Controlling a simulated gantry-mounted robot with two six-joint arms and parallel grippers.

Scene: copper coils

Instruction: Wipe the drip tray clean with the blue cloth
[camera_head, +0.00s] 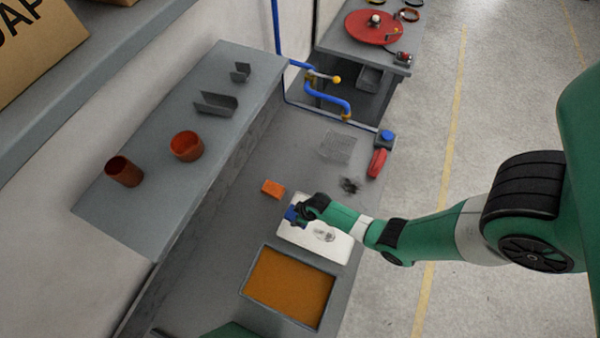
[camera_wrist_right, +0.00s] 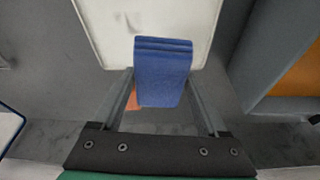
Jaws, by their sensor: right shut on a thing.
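The white drip tray (camera_head: 336,250) lies on the grey bench in the head view, with dark smudges (camera_head: 325,235) near its middle. It also fills the top of the right wrist view (camera_wrist_right: 105,35), where a faint smudge shows. My right gripper (camera_head: 297,213) is at the tray's left end, shut on the folded blue cloth (camera_wrist_right: 163,72). The cloth (camera_head: 290,214) is at the tray's edge; I cannot tell whether it touches the surface. My left gripper is not in view.
An orange block (camera_head: 272,188) lies just beyond the tray. A basin with an orange-brown filling (camera_head: 288,287) is on the near side. A wire basket (camera_head: 338,149), a dark tangle (camera_head: 350,186) and a red object (camera_head: 377,163) lie farther back.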

